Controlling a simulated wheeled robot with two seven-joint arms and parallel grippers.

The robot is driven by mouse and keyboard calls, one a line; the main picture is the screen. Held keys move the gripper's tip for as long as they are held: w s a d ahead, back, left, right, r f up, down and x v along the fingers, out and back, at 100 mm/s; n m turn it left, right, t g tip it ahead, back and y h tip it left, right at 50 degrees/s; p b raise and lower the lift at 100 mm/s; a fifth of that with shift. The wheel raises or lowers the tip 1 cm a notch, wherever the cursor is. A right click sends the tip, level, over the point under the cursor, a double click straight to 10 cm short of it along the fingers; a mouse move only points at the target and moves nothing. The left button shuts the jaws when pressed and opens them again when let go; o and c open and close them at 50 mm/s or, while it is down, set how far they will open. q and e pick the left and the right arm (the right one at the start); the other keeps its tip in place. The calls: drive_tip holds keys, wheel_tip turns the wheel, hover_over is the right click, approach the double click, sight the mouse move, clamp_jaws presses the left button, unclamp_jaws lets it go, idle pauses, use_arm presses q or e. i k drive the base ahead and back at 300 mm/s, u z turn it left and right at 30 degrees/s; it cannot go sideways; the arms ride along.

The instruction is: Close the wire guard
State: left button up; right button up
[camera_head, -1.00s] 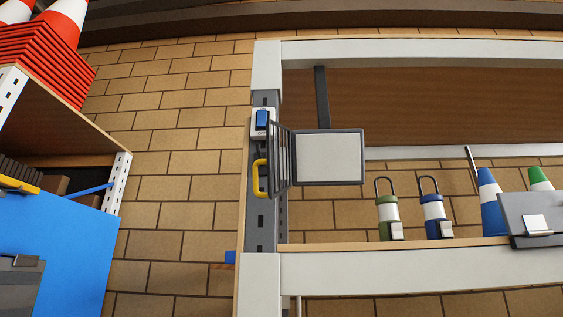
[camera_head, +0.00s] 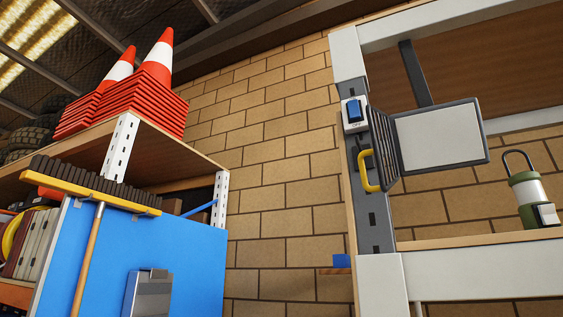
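The wire guard (camera_head: 384,142) is a dark barred panel with a yellow handle (camera_head: 368,170). It is on the grey upright post of the rack on the right and stands swung out from the post, open. A blue switch (camera_head: 354,110) on a white plate marked OFF sits on the post, uncovered, just left of the guard. A grey-framed pale panel (camera_head: 440,134) adjoins the guard on its right. Neither of my grippers shows in the head view.
A green-and-white lantern-like item (camera_head: 529,196) stands on the rack shelf. At left are a blue panel (camera_head: 150,250), a yellow-backed broom (camera_head: 95,190), a grey box (camera_head: 148,292) and stacked orange cones (camera_head: 158,62) on a shelf. Brick wall lies between.

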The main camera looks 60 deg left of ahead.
sight(382, 188)
drive_tip(key=u, duration=3.2)
drive_tip(key=k, duration=1.4)
drive_tip(key=z, duration=2.05)
drive_tip(key=i, duration=0.5)
drive_tip(key=z, duration=0.1)
